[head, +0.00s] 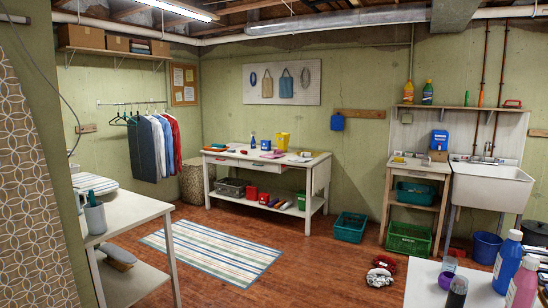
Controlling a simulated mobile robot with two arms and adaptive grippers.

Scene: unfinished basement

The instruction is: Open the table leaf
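A second white table (125,212) stands at the near left, with a lower shelf. A narrow wooden stand (428,175) is beside the sink. A white surface (424,281) shows at the bottom right. I cannot tell which of these has the leaf, and no leaf hinge or handle is clear at this distance. Neither of my grippers is in view.
A striped rug (212,253) lies on the open wood floor. A teal bin (350,227) stands right of the worktable. Red and white shoes (381,272) lie on the floor at right centre. A white sink (490,187) and blue bucket (486,248) are at right. A patterned panel (35,200) fills the left edge.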

